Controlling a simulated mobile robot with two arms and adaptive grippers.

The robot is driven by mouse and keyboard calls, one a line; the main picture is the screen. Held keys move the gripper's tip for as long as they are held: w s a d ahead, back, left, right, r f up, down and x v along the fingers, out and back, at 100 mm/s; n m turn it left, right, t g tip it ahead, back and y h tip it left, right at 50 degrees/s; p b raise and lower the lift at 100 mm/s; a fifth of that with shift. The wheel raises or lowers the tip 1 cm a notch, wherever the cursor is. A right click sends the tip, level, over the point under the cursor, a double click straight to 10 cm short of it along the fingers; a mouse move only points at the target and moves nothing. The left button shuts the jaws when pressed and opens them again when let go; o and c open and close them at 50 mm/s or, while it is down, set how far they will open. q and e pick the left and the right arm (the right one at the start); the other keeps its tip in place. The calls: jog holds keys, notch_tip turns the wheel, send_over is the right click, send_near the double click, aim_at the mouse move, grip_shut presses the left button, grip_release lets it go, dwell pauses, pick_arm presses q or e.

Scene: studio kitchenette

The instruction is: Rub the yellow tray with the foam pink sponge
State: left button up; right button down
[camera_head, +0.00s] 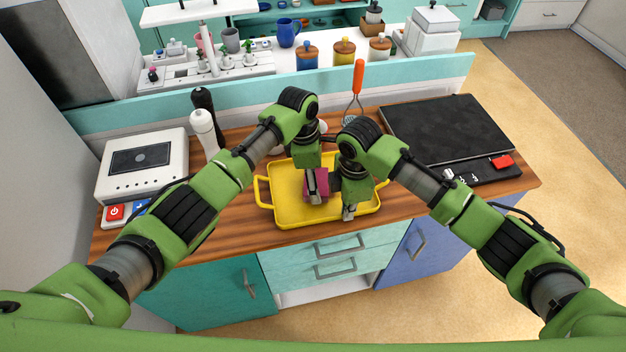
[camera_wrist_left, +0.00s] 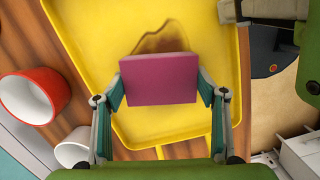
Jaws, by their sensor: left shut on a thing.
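The yellow tray (camera_head: 287,207) lies on the wooden counter, with a handle at each side. It also fills much of the left wrist view (camera_wrist_left: 95,30), where a brown stain (camera_wrist_left: 168,36) shows on its floor. My left gripper (camera_head: 315,188) is over the tray, shut on the pink sponge (camera_wrist_left: 160,79). In the left wrist view the sponge sits between both fingers, beside the stain and partly covering it; I cannot tell whether it touches the tray. My right gripper (camera_head: 349,212) points down over the tray's right part, close to the left one. Its finger opening is unclear.
A red-rimmed cup (camera_wrist_left: 34,95) and a white cup (camera_wrist_left: 75,149) stand beside the tray. The counter's front edge is close.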

pick_arm(q)
jog(key=shift+w+d, duration=0.2)
jog(key=shift+d, duration=1.3)
pick_arm(e)
jog(key=shift+a, duration=0.3)
pick_arm(q)
jog(key=shift+a, duration=0.15)
jog(key=shift+s+a+r, duration=0.1)
jog(key=shift+s+a, duration=0.1)
jog(key=shift+a, duration=0.7)
jog(key=shift+s+a, duration=0.2)
jog(key=shift+a, duration=0.7)
pick_arm(e)
jog(key=shift+d, duration=0.1)
